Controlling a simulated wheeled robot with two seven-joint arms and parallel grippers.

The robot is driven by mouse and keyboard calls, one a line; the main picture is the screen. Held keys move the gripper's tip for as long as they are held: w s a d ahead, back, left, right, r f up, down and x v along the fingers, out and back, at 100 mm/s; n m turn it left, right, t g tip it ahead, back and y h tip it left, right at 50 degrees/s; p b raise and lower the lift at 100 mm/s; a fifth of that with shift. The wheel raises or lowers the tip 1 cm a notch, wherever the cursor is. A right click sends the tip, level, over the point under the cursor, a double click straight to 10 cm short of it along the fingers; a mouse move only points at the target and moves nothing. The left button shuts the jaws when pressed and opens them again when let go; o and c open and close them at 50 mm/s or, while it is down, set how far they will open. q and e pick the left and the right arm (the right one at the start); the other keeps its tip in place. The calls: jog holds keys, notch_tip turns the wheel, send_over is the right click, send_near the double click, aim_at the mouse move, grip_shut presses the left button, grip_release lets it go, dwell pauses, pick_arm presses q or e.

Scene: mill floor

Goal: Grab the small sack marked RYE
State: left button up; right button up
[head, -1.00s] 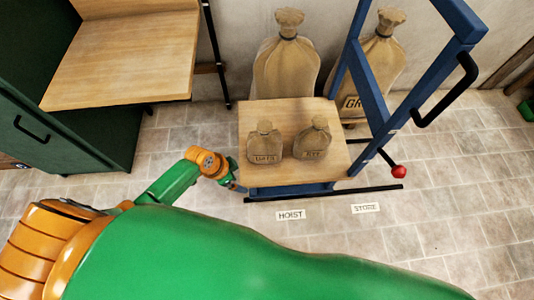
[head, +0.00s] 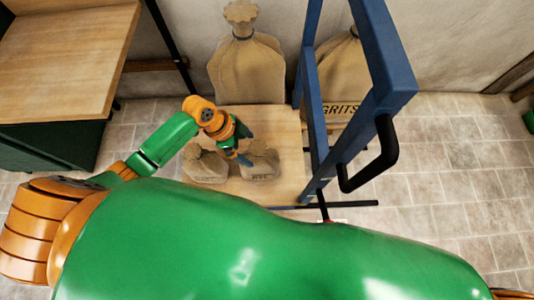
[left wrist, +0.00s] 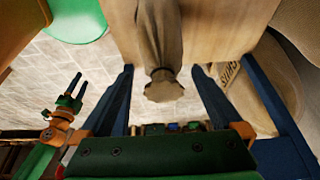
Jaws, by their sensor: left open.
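The small RYE sack (head: 260,164) stands on the wooden platform, right of the small OATS sack (head: 206,168), whose label is mostly hidden. My left gripper (head: 246,146) is open just above and beside the RYE sack, partly covering its top. In the left wrist view, a tan sack neck (left wrist: 161,80), apparently that of the RYE sack, lies in line between the parted dark blue fingers (left wrist: 162,92). I cannot see contact. What looks like my right gripper (left wrist: 77,86) shows at the left of that view, its two prongs apart.
A big sack (head: 245,70) and a GRITS sack (head: 340,80) stand behind. A wooden bench (head: 65,60) is at left. Floor is clear at right.

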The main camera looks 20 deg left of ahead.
aim_at(259, 161)
pick_arm(q)
jog(key=b+x, duration=0.1)
jog(key=x, duration=0.3)
jog(key=shift+w+d+f, duration=0.15)
jog(key=shift+d+f, duration=0.15)
jog(key=shift+w+d+f, duration=0.15)
jog(key=shift+d+f, duration=0.05)
jog(key=shift+f, duration=0.15)
jog(key=shift+r, duration=0.15)
grip_shut()
